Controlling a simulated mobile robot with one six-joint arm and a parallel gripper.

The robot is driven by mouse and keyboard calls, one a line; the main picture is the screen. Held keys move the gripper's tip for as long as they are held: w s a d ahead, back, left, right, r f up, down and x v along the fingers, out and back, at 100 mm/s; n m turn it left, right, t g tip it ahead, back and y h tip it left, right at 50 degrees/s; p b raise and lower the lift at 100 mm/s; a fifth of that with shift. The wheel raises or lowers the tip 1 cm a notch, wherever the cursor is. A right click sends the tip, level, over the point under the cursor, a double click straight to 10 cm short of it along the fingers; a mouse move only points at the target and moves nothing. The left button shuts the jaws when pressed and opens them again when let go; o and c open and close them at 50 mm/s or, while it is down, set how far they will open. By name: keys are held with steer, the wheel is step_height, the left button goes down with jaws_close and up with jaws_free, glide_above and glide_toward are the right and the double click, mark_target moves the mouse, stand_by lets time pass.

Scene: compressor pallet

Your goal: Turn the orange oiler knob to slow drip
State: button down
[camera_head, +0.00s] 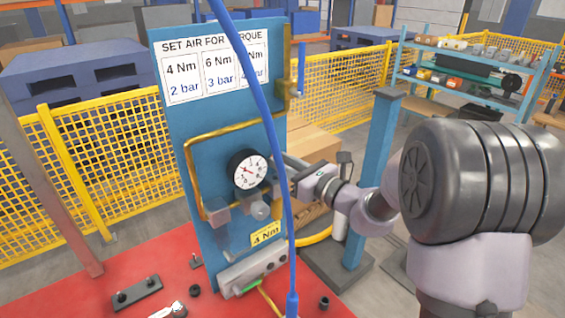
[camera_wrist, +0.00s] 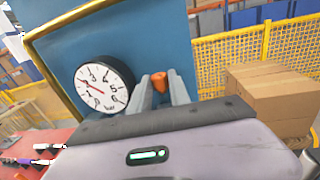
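The orange oiler knob (camera_wrist: 160,82) shows in the wrist view just right of the gauge, between my two finger ends. My gripper (camera_wrist: 162,88) has one finger on each side of it. The knob nearly fills the gap, and I cannot tell whether the fingers press on it. In the head view my gripper (camera_head: 281,176) reaches in from the right, close to the blue panel (camera_head: 205,125) and beside the gauge. The blue hose and the gripper hide the knob there. The round white gauge (camera_head: 249,170) also shows in the wrist view (camera_wrist: 103,86).
A blue hose (camera_head: 262,95) hangs in front of the panel. A brass pipe (camera_head: 190,170) runs around the gauge. Clear bowls (camera_head: 217,210) sit below it. A red table (camera_head: 120,275) carries small parts. Cardboard boxes (camera_wrist: 268,95) and a yellow mesh fence (camera_wrist: 220,62) stand behind.

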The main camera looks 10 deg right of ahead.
steer(key=shift+d+n+g+y, duration=0.1)
steer(key=shift+n+g+y, duration=0.2)
steer(key=shift+y, duration=0.1)
steer(key=n+g+y, duration=0.3)
steer(key=g, duration=0.1)
steer(key=shift+w+d+n+y+p, duration=0.25)
steer(key=shift+w+n+y+p, duration=0.05)
steer(key=shift+w, duration=0.05)
steer(key=shift+w+d+n+g+y+p, duration=0.2)
steer(key=shift+n+g+y, duration=0.35)
steer(key=shift+n+g, duration=0.55)
steer(key=shift+w+a+n+g+y+p, duration=0.1)
steer(key=shift+n+g+y+p, duration=0.35)
steer(key=shift+g, duration=1.05)
steer(key=shift+n, duration=0.35)
steer(key=c, duration=1.2)
jaws_free()
steer(key=shift+s+r, duration=0.1)
steer(key=shift+s, duration=0.05)
